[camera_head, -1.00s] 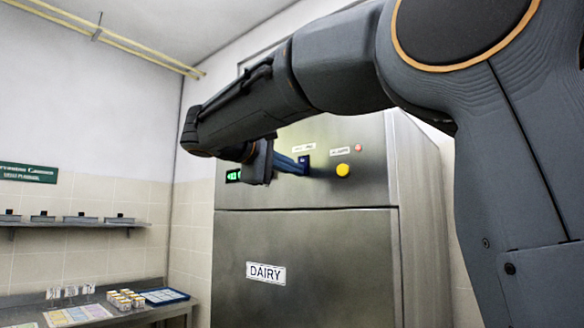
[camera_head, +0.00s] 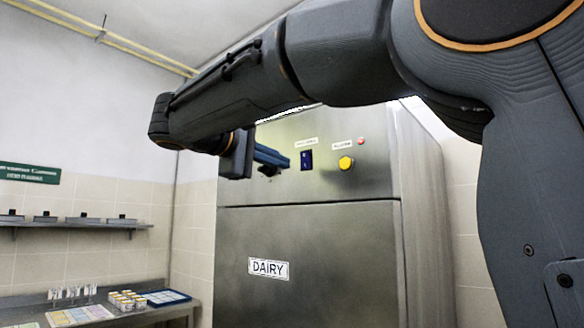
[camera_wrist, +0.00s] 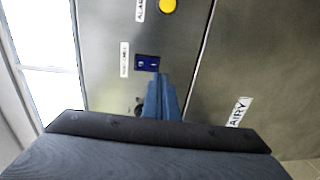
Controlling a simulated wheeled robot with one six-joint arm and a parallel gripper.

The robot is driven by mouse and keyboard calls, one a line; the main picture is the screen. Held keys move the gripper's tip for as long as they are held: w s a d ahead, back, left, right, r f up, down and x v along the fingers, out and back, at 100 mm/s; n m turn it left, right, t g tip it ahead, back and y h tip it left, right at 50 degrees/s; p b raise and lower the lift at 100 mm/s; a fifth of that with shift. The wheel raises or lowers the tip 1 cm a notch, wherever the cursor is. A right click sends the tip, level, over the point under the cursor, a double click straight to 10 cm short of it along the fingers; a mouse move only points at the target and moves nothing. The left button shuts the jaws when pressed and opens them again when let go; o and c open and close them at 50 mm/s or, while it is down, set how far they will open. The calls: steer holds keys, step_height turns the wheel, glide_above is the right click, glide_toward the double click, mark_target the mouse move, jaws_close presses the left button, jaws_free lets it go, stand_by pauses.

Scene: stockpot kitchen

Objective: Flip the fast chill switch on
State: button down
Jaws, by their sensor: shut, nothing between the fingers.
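The fast chill switch (camera_head: 306,160) is a small dark blue rocker on the upper steel panel of the fridge marked DAIRY. A small white label, too blurred to read, sits above it. The switch also shows in the wrist view (camera_wrist: 147,63), just beyond my fingertips. My gripper (camera_head: 286,161) is shut and empty. Its blue fingers point at the panel, to the left of the switch, with a small gap between the tips and the switch in the head view. Which way the rocker is tipped is too small to tell.
A yellow round button (camera_head: 345,163) and a small red lamp (camera_head: 361,141) are right of the switch. The fridge door (camera_head: 310,240) below is closed. A steel counter (camera_head: 180,309) with small jars (camera_head: 126,300) and a blue tray (camera_head: 165,297) stands at lower left.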

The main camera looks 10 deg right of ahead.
steer(key=f+b+v, duration=0.1)
steer(key=b+v, duration=0.1)
steer(key=v, duration=0.5)
steer(key=shift+f, duration=0.35)
steer(key=shift+s+a, duration=0.1)
steer(key=shift+a, duration=0.05)
steer(key=w+d+f+n+g+y, duration=0.1)
steer(key=w+d+f+g+y, duration=0.2)
steer(key=f, duration=1.4)
steer(key=d+f+n+g+y, duration=0.1)
steer(key=d+f+g+y, duration=0.2)
steer(key=f, duration=1.3)
steer(key=s+d+f+m+g+y, duration=0.1)
steer(key=s+d+f+m+y, duration=0.1)
steer(key=s+f, duration=0.4)
steer(key=s+d+f+m+g+y, duration=0.1)
steer(key=s+f, duration=0.6)
steer(key=f, duration=0.8)
steer(key=s+d+f+m+g+y, duration=0.1)
steer(key=s+d+f+m+y, duration=0.2)
steer(key=s+f+m, duration=0.3)
step_height(320, 180, down, 5)
steer(key=shift+s+d+r+g+y, duration=0.2)
steer(key=shift+s+r+g+y, duration=0.1)
steer(key=shift+s+y, duration=0.4)
